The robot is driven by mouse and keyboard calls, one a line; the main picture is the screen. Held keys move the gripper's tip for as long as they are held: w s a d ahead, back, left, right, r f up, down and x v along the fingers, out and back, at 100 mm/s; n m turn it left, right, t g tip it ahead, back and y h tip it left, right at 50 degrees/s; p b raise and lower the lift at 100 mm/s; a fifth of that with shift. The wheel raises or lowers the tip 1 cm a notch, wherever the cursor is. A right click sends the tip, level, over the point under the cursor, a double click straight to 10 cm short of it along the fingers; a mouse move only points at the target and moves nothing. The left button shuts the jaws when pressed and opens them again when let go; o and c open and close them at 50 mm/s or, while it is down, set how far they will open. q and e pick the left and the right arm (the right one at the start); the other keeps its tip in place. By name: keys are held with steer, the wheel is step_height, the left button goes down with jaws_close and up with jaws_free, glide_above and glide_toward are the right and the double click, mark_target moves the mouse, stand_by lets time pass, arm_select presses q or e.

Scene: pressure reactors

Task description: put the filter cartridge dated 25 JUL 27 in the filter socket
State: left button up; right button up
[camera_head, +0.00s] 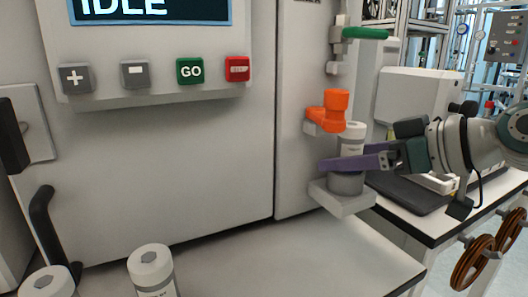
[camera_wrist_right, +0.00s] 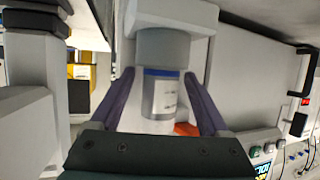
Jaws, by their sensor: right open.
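A white filter cartridge (camera_head: 352,139) stands upright in the grey cup of the filter socket (camera_head: 346,184), on a bracket at the right of the machine front. In the right wrist view the cartridge (camera_wrist_right: 160,95) shows a blue band and a label too small to read; the grey socket cup (camera_wrist_right: 163,48) is above it in the picture. My right gripper (camera_head: 326,165) is open, its purple fingers on either side of the cartridge. In the right wrist view, gaps show between the fingers (camera_wrist_right: 158,80) and the cartridge. My left gripper is not in view.
Two more white cartridges, one near the middle (camera_head: 151,266) and one at the left (camera_head: 48,281), stand at the front bottom. An orange fitting (camera_head: 329,110) and a green-handled valve (camera_head: 364,34) are above the socket. The grey worktop (camera_head: 270,262) is clear in its middle.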

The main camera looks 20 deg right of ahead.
steer(key=shift+r, duration=0.2)
steer(key=shift+s+d+r+p, duration=0.1)
steer(key=shift+s+r+p, duration=0.1)
steer(key=shift+p, duration=0.1)
steer(key=v, duration=1.1)
steer(key=s+a+f+m+g+h, duration=0.2)
steer(key=s+a+f+g+h, duration=0.2)
steer(key=s+a+f+g, duration=0.5)
steer(key=s+a+f, duration=0.4)
steer(key=s+f, duration=0.3)
steer(key=s, duration=0.1)
steer(key=shift+a+f+h, duration=0.3)
steer(key=shift+a+f, duration=0.05)
steer(key=shift+a, duration=0.05)
steer(key=shift+s, duration=0.1)
